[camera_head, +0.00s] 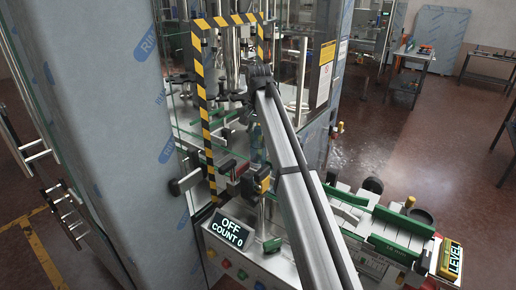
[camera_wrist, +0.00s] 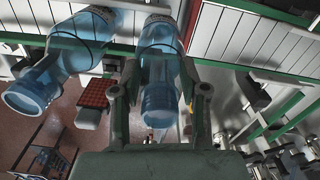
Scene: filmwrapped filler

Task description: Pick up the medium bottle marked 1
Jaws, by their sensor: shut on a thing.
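A translucent blue bottle (camera_wrist: 160,62) lies between the two fingers of my gripper (camera_wrist: 158,82) in the wrist view. The fingers are shut on it, one on each side. A second translucent blue bottle (camera_wrist: 62,62) is to the left, tilted and apart from the fingers. I cannot read a number on either bottle. In the head view my arm covers much of the middle, and I cannot make out the gripper or the held bottle clearly.
A filling machine with a yellow-and-black striped frame (camera_head: 200,95) stands around the work area. A green-railed conveyor (camera_head: 385,240) runs to the lower right. A panel (camera_head: 229,230) reads OFF, COUNT 0. A wrapped column (camera_head: 105,110) is at left. Open floor (camera_head: 445,130) lies right.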

